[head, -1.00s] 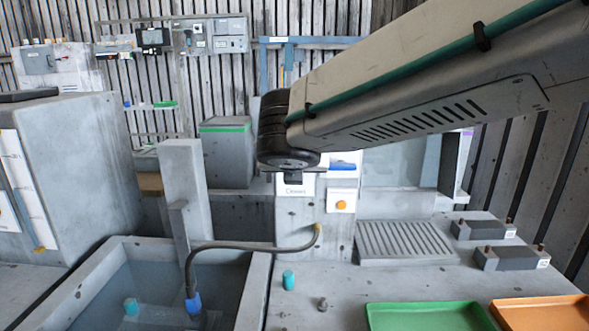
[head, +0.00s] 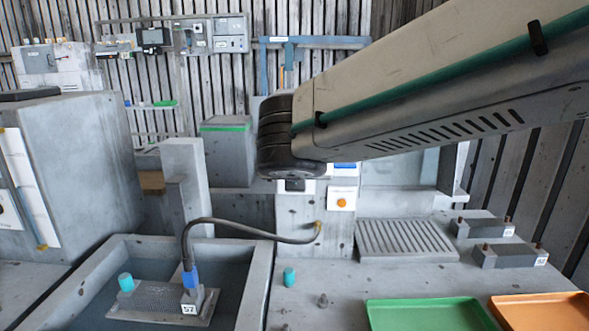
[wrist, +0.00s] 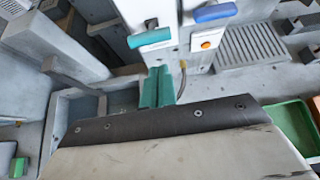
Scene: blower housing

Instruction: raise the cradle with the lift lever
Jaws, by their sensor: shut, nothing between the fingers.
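In the wrist view, a teal-handled lever (wrist: 150,37) and a blue-handled lever (wrist: 213,12) sit on the pale post; I cannot read which is the lift lever. My gripper (wrist: 157,88) is shut and empty, just below the teal handle and apart from it. In the head view my arm hides the gripper and the teal handle.
The tank's wall (head: 253,290) surrounds the cradle. A black cable runs from the plug to the post, which has an orange button (head: 342,202). A slatted plate (head: 405,240), green tray (head: 425,314), orange tray (head: 540,311) and a teal cylinder (head: 289,276) occupy the bench.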

